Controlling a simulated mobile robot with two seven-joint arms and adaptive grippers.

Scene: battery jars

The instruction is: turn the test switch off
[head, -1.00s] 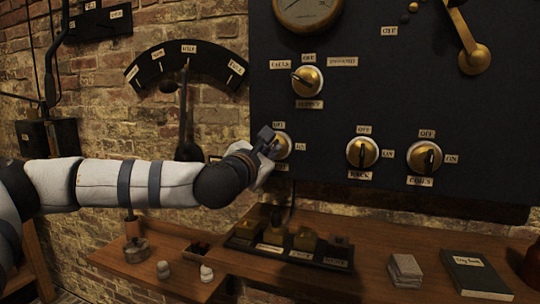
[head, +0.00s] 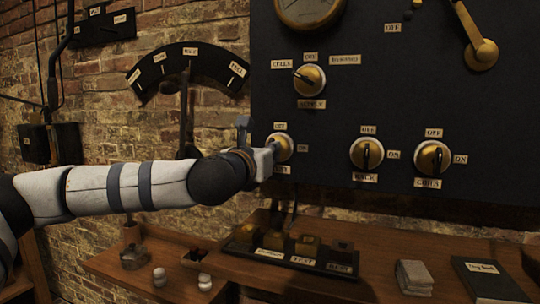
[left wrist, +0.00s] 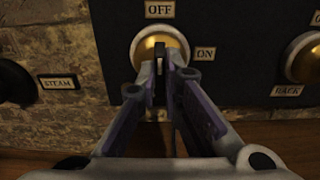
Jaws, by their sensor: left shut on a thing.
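The test switch (head: 285,142) is a round brass knob with a pale rim on the dark panel. Its lower label is partly covered by my left gripper (head: 271,153). In the left wrist view, the test switch (left wrist: 146,48) has an OFF label (left wrist: 160,9) above it and an ON label (left wrist: 205,54) to its right. My left gripper (left wrist: 164,68) is shut on the switch's dark handle, which looks upright, towards OFF. The fingers hide the lower part of the knob. My right gripper is not in view.
Similar knobs sit nearby: the supply switch (head: 308,78) above, the rack switch (head: 367,153) and another knob (head: 432,157) to the right. Below is a wooden shelf (head: 370,262) with a labelled block row, cards and a dark book (head: 487,280).

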